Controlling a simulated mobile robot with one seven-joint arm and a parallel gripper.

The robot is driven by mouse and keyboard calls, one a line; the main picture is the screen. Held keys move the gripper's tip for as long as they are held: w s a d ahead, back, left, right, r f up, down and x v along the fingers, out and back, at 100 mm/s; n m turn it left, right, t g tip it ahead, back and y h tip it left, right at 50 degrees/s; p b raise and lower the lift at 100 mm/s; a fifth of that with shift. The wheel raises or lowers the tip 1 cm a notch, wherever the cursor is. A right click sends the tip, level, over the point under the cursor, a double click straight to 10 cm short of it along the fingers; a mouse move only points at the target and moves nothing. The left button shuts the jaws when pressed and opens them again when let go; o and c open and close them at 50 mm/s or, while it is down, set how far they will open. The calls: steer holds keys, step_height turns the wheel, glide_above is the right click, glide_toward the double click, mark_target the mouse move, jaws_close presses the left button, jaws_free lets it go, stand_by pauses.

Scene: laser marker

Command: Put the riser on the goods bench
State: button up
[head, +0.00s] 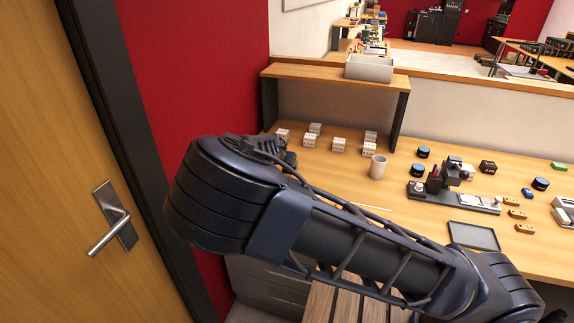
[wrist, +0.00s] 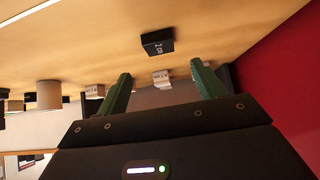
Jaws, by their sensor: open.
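My gripper (wrist: 161,70) shows in the wrist view with its two green-padded fingers apart and nothing between them. A dark block (wrist: 158,43) with white markings lies on the wooden bench top beyond the fingertips, apart from them. No thing is plainly labelled as the riser, and I cannot tell whether this block is it. A similar black block (head: 488,167) lies on the long wooden bench (head: 335,176) in the head view. My arm hides the gripper and part of the bench there. I cannot tell whether this is the goods bench.
Several small white blocks (head: 338,145) and a beige cup (head: 378,166) stand on the bench. A raised shelf (head: 310,73) behind them carries a grey bin (head: 369,68). A device (head: 445,178), dark discs (head: 540,184) and a grey tray (head: 473,236) occupy the right. A door (head: 75,180) stands left.

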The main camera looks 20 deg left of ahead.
steer(key=shift+v, duration=1.65)
